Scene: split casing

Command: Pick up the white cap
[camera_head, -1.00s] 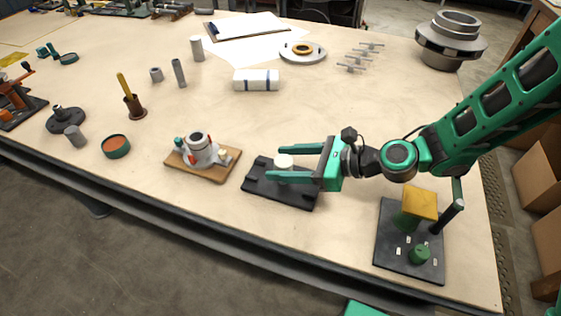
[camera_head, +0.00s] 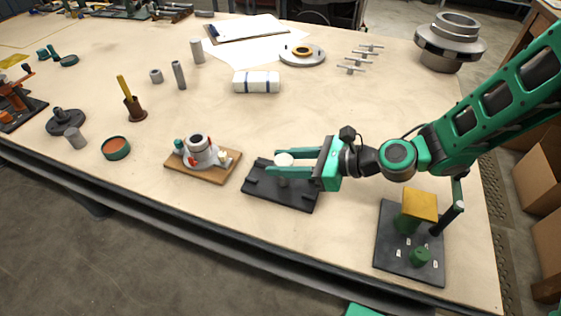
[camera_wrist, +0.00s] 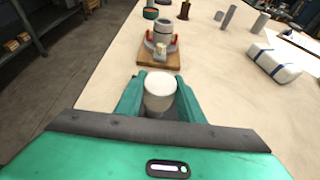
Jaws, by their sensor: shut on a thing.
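The white cap (camera_head: 284,159) is between the fingers of my gripper (camera_head: 283,163), above the black fixture plate (camera_head: 296,197). In the wrist view, the white cap (camera_wrist: 160,86) shows as a pale round piece with my green fingers (camera_wrist: 160,98) pressed against its two sides. My gripper is shut on it. In the head view a grey post shows below the cap; I cannot tell whether the cap still touches it. The near finger hides part of the cap's lower side.
A wooden board (camera_head: 216,177) with a grey and white casing stands left of the plate. A black base (camera_head: 391,252) with a yellow-topped green block stands at right, below my arm. A white wrapped roll (camera_head: 257,82) lies behind. The tabletop between is clear.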

